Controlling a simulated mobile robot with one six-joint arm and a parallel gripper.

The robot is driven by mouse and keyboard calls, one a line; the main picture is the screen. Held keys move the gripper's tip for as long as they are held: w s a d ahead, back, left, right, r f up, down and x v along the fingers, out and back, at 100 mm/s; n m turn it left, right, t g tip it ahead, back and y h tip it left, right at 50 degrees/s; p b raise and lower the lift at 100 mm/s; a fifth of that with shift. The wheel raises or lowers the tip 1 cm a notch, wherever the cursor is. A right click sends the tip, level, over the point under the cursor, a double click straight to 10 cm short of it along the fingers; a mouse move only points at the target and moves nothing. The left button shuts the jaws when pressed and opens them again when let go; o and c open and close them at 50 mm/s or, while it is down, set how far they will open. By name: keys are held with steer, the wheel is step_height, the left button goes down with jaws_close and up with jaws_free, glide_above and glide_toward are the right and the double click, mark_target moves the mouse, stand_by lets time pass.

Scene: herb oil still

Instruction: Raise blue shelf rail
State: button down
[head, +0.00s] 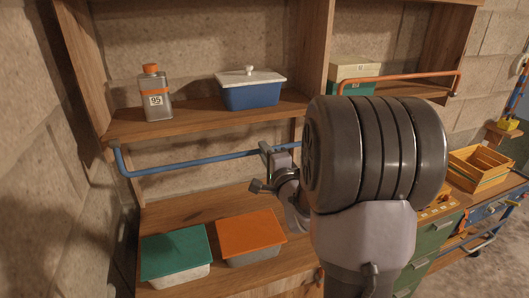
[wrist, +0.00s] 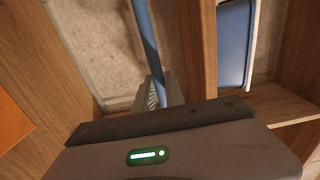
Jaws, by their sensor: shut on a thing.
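The blue shelf rail (head: 195,163) runs across the shelf front in the head view, below the upper shelf board. Its left end bends up to the shelf edge; part of its right side is hidden behind my arm. My gripper (head: 270,158) is shut on the rail, right of its visible middle. In the wrist view the blue rail (wrist: 147,40) runs down into the jaws of my gripper (wrist: 158,92). The fingertips are partly hidden there by the gripper body.
On the upper shelf (head: 195,118) stand a bottle marked 95 (head: 156,95) and a blue box with a white lid (head: 250,89). Below are a green-lidded box (head: 176,252) and an orange-lidded box (head: 250,236). An orange rail (head: 400,79) and a wooden crate (head: 480,168) are at right.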

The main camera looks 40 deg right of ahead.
steer(key=s+a+r+p, duration=0.2)
steer(key=s+r, duration=0.5)
steer(key=r, duration=0.1)
steer(key=w+d+r+p, duration=0.2)
steer(key=w+r+p, duration=0.4)
steer(key=r, duration=0.3)
steer(key=shift+w+r, duration=0.35)
steer(key=shift+w, duration=0.05)
steer(key=c, duration=2)
jaws_free()
steer(key=shift+w+d+r, duration=0.1)
steer(key=shift+w+r, duration=0.15)
steer(key=shift+w, duration=0.2)
steer(key=shift+o, duration=0.5)
steer(key=shift+w+r, duration=0.1)
steer(key=shift+w, duration=0.2)
steer(key=shift+x, duration=0.75)
steer(key=shift+c, duration=0.3)
steer(key=o, duration=0.7)
steer(key=shift+d, duration=0.1)
steer(key=shift+o, duration=0.5)
steer(key=shift+s+f, duration=0.15)
steer(key=shift+f, duration=0.1)
steer(key=b+v, duration=0.1)
steer(key=v, duration=0.8)
